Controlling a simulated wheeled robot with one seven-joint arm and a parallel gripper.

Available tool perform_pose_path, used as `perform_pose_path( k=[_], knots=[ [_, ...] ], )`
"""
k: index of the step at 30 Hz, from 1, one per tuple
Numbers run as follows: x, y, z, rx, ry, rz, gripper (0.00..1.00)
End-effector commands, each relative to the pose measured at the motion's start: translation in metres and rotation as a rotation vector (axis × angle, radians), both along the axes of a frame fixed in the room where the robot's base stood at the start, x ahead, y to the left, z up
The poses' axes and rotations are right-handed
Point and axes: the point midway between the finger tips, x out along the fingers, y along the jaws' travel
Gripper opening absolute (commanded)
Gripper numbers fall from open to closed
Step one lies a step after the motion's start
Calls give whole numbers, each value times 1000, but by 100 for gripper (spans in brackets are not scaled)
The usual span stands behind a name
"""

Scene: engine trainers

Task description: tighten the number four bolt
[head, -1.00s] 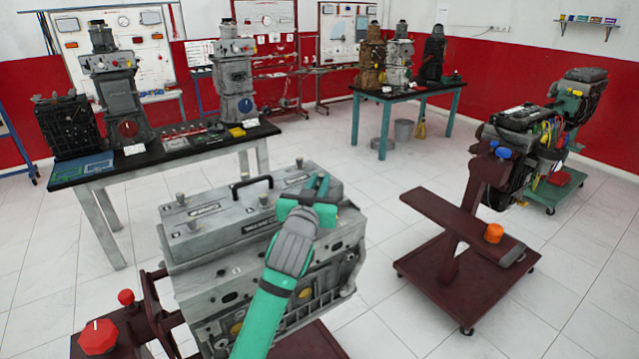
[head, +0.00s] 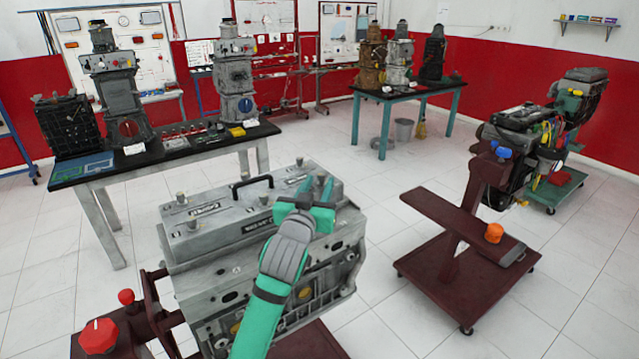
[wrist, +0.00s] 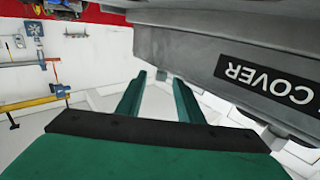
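The grey engine block (head: 270,285) stands on a dark red stand. Its long cover (head: 215,225) carries printed labels and a black handle. Several bolts stand up from the cover, among them one at the left end (head: 181,198), one in front (head: 193,222) and one at the back (head: 299,162). I cannot tell which is number four. My green gripper (head: 314,186) is at the cover's right end. In the wrist view the gripper (wrist: 158,100) is open and empty, beside the cover (wrist: 215,50), which appears upside down.
An orange-red knob (head: 98,337) and a red knob (head: 126,296) are at the lower left. A workbench (head: 165,155) with engine models stands behind. White floor lies between.

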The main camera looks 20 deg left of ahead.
Motion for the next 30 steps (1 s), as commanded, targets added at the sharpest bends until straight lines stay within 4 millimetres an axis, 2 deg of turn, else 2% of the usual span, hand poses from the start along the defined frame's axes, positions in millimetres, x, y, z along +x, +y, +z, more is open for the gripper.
perform_pose_path(
  k=[9, 15, 21, 30],
  knots=[
    [-60, -3, 0, -2, -2, 3, 34],
    [-85, -6, 0, -1, -1, 2, 34],
    [-93, -7, 0, 1, 0, 1, 34],
    [-93, -8, -1, -2, -1, -1, 34]
  ],
)
